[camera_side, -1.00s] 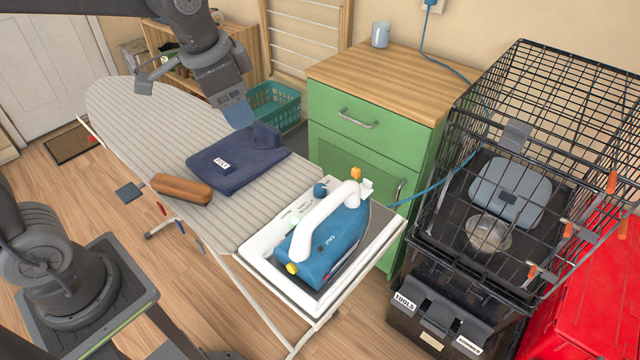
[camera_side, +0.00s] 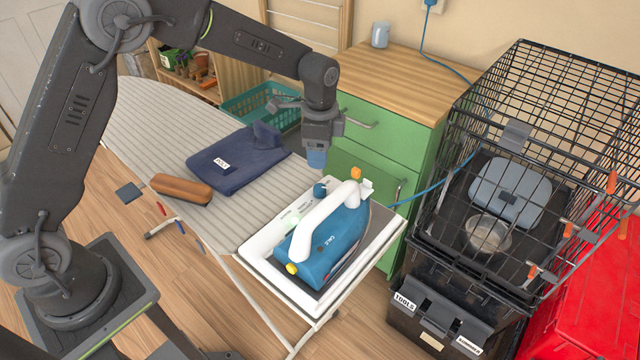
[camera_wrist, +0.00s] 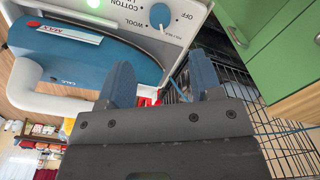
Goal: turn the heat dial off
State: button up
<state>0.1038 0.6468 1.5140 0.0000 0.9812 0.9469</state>
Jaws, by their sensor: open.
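The heat dial is a round blue knob (camera_side: 320,190) on the white panel at the far end of the iron's stand. In the wrist view the dial (camera_wrist: 174,14) is at the top, beside printed words including OFF, WOOL and COTTON. I cannot tell for sure which word its mark faces. A green light (camera_wrist: 94,3) glows on the same panel. The blue iron (camera_side: 328,256) with a white handle lies on the stand (camera_side: 262,246). My gripper (camera_side: 316,160) is open and empty, pointing down just above and behind the dial. Its blue fingertips (camera_wrist: 160,78) are apart, not touching the dial.
A green cabinet (camera_side: 385,135) stands close behind my gripper. A blue cord (camera_side: 436,183) runs right past a black wire crate (camera_side: 560,130).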

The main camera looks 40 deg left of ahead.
aim_at(320, 187)
notch_tip(320, 187, down, 10)
jog(key=shift+f, duration=0.25)
jog(key=shift+c, duration=0.4)
jog(key=c, duration=0.8)
jog(key=shift+c, duration=0.3)
jog(key=shift+n, duration=0.4)
jog(key=n, duration=1.1)
jog(key=o, duration=0.9)
